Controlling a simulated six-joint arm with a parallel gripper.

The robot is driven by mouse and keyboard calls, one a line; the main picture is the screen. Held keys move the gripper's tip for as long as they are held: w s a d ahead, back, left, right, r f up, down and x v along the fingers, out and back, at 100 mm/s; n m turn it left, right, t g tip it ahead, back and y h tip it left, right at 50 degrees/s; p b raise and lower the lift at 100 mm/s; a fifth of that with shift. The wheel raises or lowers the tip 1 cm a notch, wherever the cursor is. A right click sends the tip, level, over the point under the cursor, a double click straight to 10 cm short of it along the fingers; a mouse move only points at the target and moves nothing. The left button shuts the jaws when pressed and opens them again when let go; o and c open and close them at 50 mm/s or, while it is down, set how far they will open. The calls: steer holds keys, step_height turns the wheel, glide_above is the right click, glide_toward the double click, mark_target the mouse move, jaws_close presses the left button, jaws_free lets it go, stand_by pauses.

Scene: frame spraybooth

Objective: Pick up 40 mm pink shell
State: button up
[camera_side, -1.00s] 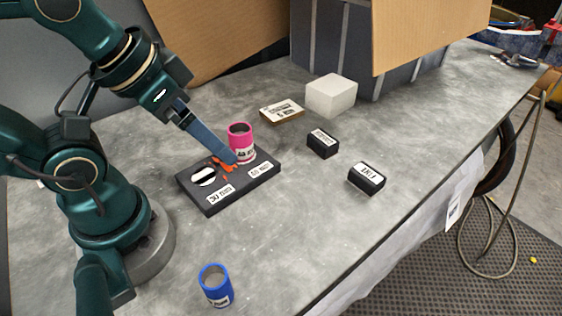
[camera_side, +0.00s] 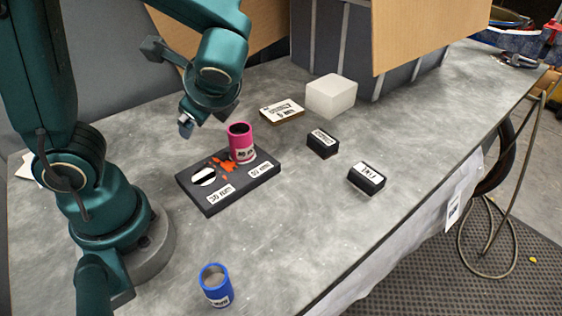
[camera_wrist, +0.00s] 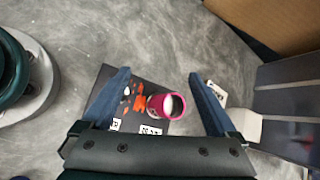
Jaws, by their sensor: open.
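The pink shell (camera_side: 241,143) is a pink cylinder with a dark open top and a white label. It stands upright at the right part of the black holder (camera_side: 233,188), which has labels and orange marks. The shell also shows in the wrist view (camera_wrist: 166,107), between my two fingers but farther off. My gripper (camera_side: 186,125) is up and to the left of the shell in the side view, apart from it. In the wrist view my gripper (camera_wrist: 160,85) has its blue fingers spread wide with nothing held.
A blue cylinder (camera_side: 216,285) stands at the table's front. Two black labelled blocks (camera_side: 322,143) (camera_side: 366,178) lie to the right. A flat labelled box (camera_side: 282,111) and a white block (camera_side: 331,96) are behind. A cardboard panel (camera_side: 420,32) stands at the back. The front right tabletop is clear.

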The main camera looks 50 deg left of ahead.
mark_target(242, 138)
steer(key=w+d+f+m+t+y, duration=0.1)
steer(key=f+m, duration=0.1)
steer(key=m, duration=0.1)
steer(key=w+d+f+m+t+y, duration=0.1)
steer(key=w+m, duration=0.1)
steer(key=m, duration=0.1)
steer(key=w+d+f+m+t+y, duration=0.1)
steer(key=w+d+f+m, duration=0.1)
steer(key=m, duration=0.1)
steer(key=shift+w+f+y, duration=0.1)
steer(key=shift+f+y, duration=0.2)
steer(key=shift+d+f+t, duration=0.15)
steer(key=shift+f+t, duration=0.1)
steer(key=shift+t, duration=0.05)
steer(key=shift+f, duration=0.1)
steer(key=shift+x, duration=2.35)
jaws_close()
